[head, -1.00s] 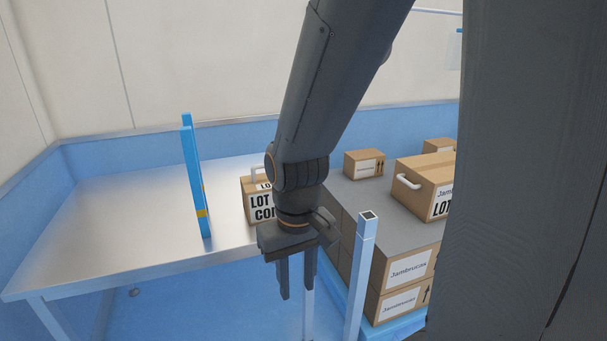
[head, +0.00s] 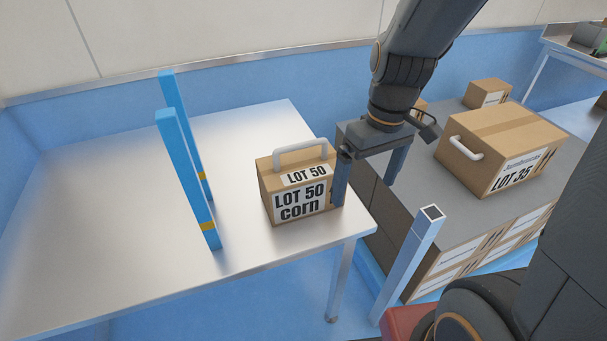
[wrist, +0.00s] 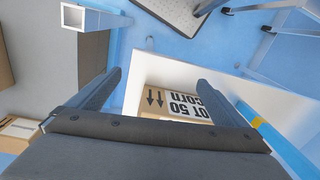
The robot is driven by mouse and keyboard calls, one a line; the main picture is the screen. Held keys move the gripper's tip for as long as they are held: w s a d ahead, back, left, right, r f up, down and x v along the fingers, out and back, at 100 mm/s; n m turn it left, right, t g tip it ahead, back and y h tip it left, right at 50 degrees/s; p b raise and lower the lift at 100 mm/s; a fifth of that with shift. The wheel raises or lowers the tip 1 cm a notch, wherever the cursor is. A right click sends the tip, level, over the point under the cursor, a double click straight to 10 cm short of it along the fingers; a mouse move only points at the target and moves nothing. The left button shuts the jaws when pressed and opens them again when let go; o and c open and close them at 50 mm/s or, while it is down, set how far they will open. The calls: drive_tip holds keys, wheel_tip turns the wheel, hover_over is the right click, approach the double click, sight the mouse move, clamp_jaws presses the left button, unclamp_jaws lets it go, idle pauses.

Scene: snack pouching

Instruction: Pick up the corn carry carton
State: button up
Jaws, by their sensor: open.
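The corn carry carton (head: 300,186) is a brown box with a white handle on top and labels reading "LOT 50 corn". It stands upright on the metal table (head: 110,215) near its right end. In the wrist view the carton (wrist: 178,104) shows between the fingers, beyond them, with its label upside down. My gripper (head: 368,190) is open and empty. In the head view it hangs just right of the carton, with one finger overlapping the carton's right edge. I cannot tell whether that finger touches it.
Two blue uprights (head: 187,175) with yellow bands stand left of the carton. A stack of cartons is at the right, with a handled LOT 35 carton (head: 500,150) on top. A pale blue square post (head: 408,262) rises in front of the stack. The table's left part is clear.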

sight(314, 141)
drive_tip(key=w+a+n+p, duration=0.1)
drive_tip(key=w+n, duration=0.1)
drive_tip(key=n, duration=0.1)
drive_tip(key=w+a+r+n+y+p, duration=0.1)
drive_tip(key=w+a+n, duration=0.1)
drive_tip(key=w+n, duration=0.1)
drive_tip(key=w+a+r+n+y+p, duration=0.1)
drive_tip(key=w+a+n, duration=0.1)
drive_tip(key=w+n, duration=0.1)
drive_tip(key=shift+a+n, duration=0.15)
drive_tip(key=shift+n, duration=0.25)
drive_tip(key=w+a+n, duration=0.2)
drive_tip(key=n, duration=0.1)
drive_tip(key=w+a+n+g+y, duration=0.1)
drive_tip(key=w+a+n, duration=0.1)
drive_tip(key=n, duration=0.1)
drive_tip(key=shift+a+f+p, duration=0.1)
drive_tip(key=shift+a+p, duration=0.05)
drive_tip(key=shift+p, duration=0.15)
drive_tip(key=shift+a+f+n+y, duration=0.3)
drive_tip(key=shift+a+f+n, duration=0.1)
drive_tip(key=shift+f, duration=0.1)
drive_tip(key=shift+d+p+x, duration=0.1)
drive_tip(key=shift+p+x, duration=0.6)
drive_tip(key=shift+x, duration=0.95)
drive_tip(key=shift+d+p+x, duration=0.15)
drive_tip(key=shift+p+x, duration=0.55)
drive_tip(key=shift+x, duration=0.95)
drive_tip(key=shift+f, duration=0.1)
drive_tip(key=c, duration=1.3)
